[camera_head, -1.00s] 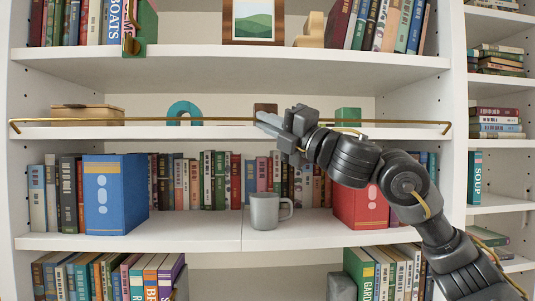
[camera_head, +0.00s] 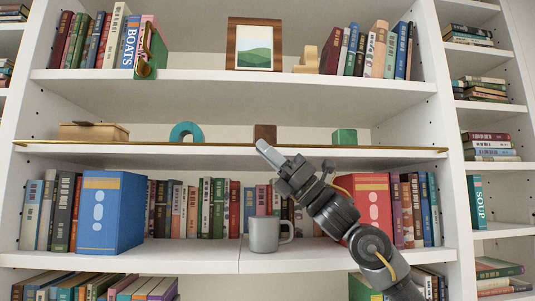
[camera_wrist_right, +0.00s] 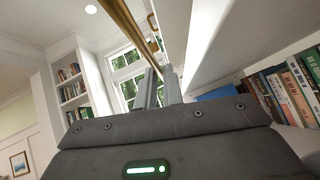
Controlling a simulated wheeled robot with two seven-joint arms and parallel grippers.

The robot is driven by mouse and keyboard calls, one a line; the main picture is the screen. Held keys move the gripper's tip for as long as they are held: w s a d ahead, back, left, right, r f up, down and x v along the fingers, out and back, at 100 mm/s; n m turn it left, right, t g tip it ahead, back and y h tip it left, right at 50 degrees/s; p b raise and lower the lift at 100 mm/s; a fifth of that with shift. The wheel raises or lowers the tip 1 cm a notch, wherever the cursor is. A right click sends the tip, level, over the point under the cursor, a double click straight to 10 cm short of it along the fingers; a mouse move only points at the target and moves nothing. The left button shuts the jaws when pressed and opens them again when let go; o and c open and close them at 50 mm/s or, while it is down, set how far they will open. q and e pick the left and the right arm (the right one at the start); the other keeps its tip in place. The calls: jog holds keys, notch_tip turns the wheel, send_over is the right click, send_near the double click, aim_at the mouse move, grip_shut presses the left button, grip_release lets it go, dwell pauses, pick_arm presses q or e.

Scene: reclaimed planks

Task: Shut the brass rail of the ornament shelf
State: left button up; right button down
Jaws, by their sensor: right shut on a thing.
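The thin brass rail (camera_head: 360,148) runs the full width of the ornament shelf (camera_head: 100,153), low along its front edge, nearly level with the board. My right gripper (camera_head: 265,147) reaches up from the lower right to the middle of the rail and is shut on it; the fingertips hide that short stretch. In the right wrist view the rail (camera_wrist_right: 122,18) comes down from the top towards the two grey fingers (camera_wrist_right: 160,88). My left gripper is not in view.
Behind the rail stand a wooden box (camera_head: 93,131), a teal arch (camera_head: 187,131), a brown block (camera_head: 265,132) and a green block (camera_head: 344,137). Below are a grey mug (camera_head: 264,234), a blue binder (camera_head: 110,212), a red binder (camera_head: 366,205) and books. A shelf board is above.

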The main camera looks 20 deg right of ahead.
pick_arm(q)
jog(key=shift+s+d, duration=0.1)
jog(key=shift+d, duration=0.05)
pick_arm(e)
jog(key=shift+f+n+g, duration=0.15)
jog(key=shift+n+g, duration=0.15)
jog(key=shift+n, duration=0.4)
jog(key=shift+y, duration=0.3)
jog(key=c, duration=1.8)
grip_release()
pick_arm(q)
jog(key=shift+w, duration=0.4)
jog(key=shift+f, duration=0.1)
